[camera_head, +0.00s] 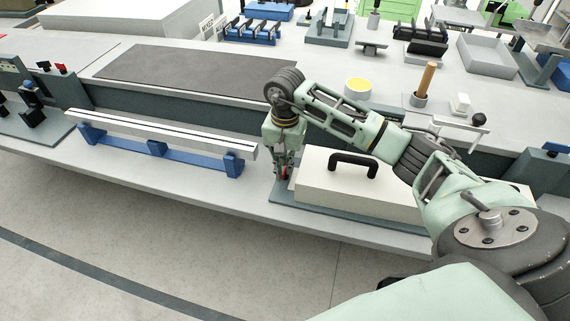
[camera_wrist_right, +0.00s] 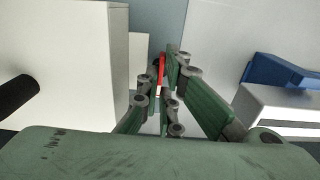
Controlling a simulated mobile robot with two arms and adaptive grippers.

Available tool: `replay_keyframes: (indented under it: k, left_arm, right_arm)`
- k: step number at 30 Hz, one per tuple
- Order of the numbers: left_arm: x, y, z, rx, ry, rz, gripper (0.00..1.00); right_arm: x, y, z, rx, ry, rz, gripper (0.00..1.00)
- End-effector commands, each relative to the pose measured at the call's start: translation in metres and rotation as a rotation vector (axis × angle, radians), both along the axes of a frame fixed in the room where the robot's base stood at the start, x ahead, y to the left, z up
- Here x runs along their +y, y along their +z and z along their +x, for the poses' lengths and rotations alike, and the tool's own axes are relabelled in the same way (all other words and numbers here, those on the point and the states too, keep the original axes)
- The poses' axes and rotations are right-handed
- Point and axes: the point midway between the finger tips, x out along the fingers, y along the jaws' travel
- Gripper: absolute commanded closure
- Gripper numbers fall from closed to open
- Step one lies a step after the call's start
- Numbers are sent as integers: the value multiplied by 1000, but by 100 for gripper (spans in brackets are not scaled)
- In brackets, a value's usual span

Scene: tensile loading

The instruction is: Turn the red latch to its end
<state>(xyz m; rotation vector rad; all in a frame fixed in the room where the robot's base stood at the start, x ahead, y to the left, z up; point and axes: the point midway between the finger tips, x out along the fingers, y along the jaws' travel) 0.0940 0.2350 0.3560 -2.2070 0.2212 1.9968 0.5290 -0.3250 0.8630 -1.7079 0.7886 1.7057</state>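The red latch (camera_head: 285,173) is a small upright piece at the left end of the white box (camera_head: 345,186) with a black handle. My right gripper (camera_head: 281,175) points down at this end, its fingertips around the latch. In the right wrist view the latch (camera_wrist_right: 161,66) shows as a thin red strip between the two fingertips (camera_wrist_right: 162,76), which are close together and look closed on it. The fingers hide part of the latch. My left gripper is not in view.
A white bar on blue supports (camera_head: 165,140) stands to the left of the gripper. A dark mat (camera_head: 200,72) lies behind. A yellow-topped cup (camera_head: 357,87) and a wooden-handled tool (camera_head: 425,80) stand behind my right arm. The bench's front edge is close to the box.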

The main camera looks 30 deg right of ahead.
Motion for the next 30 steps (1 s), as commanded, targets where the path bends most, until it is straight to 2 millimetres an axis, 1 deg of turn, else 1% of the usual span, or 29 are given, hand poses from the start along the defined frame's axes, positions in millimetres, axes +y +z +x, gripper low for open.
replay_keyframes:
  k: [3, 6, 11, 17, 23, 30]
  left_arm:
    - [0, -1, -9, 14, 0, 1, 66]
    - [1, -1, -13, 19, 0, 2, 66]
    - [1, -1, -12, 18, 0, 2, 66]
    - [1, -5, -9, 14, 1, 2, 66]
    - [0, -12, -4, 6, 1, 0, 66]
    - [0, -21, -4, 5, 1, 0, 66]
  right_arm:
    - [0, 1, 0, 1, 1, 1, 100]
    - [0, 1, 0, 1, 1, 1, 100]
    - [0, 1, 0, 0, -8, 1, 100]
    - [0, 0, 0, 1, -66, 1, 100]
    - [0, -1, 0, 1, -199, 0, 100]
    - [1, -1, 0, 1, -419, 2, 100]
